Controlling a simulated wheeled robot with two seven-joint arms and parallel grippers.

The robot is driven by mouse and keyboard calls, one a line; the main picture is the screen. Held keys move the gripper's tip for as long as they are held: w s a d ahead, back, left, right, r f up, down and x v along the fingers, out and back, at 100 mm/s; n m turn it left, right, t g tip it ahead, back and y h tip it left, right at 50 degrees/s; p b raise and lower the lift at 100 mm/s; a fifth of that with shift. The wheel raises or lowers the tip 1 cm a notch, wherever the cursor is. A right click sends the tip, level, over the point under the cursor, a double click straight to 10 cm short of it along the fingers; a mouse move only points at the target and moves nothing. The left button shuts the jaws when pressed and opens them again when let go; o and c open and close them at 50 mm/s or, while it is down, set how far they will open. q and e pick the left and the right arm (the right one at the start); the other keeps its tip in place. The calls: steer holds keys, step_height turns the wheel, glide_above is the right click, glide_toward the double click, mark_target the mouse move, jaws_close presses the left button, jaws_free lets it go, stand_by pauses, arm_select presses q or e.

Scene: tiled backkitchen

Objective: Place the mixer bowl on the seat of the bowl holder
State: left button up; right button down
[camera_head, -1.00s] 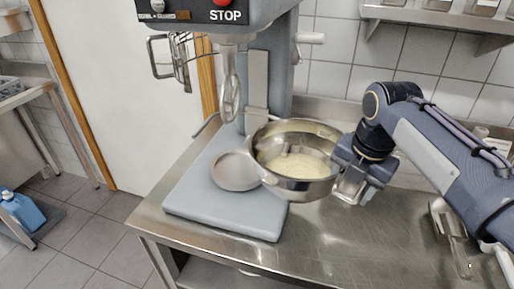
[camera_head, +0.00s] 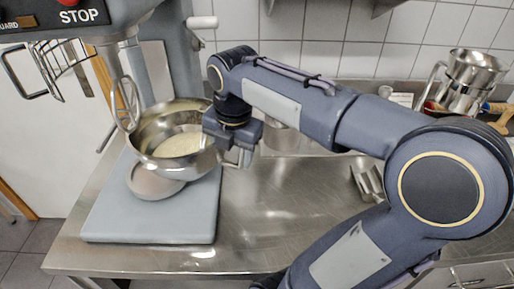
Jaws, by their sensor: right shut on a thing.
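The steel mixer bowl (camera_head: 196,162), with pale dough or batter inside, is held by its right side in my right gripper (camera_head: 240,153), which is shut on it. The bowl is roughly upright, just right of the whisk (camera_head: 125,105). Below and left of it, a round grey disc (camera_head: 155,184), probably the bowl holder's seat, shows at the mixer base (camera_head: 150,222). The bowl covers the disc's back right part; I cannot tell whether they touch. My left gripper is not in view.
The mixer's wire guard (camera_head: 45,75) hangs at the left, under the head (camera_head: 60,22) with its STOP label. Another steel pot (camera_head: 280,136) stands behind my gripper. Steel pots (camera_head: 470,78) stand at the back right. The steel table (camera_head: 270,215) is clear in front.

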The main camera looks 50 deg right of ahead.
steer(key=w+a, duration=0.1)
steer(key=w, duration=0.1)
steer(key=w+a, duration=0.2)
steer(key=w+a+p, duration=0.1)
steer(key=w+a, duration=0.1)
steer(key=shift+w+a+r, duration=0.15)
steer(key=shift+w+a, duration=0.05)
steer(key=shift+w, duration=0.2)
steer(key=shift+w+a+f, duration=0.1)
steer(key=shift+f, duration=1.7)
steer(key=shift+c, duration=2.2)
jaws_free()
steer(key=shift+f, duration=0.15)
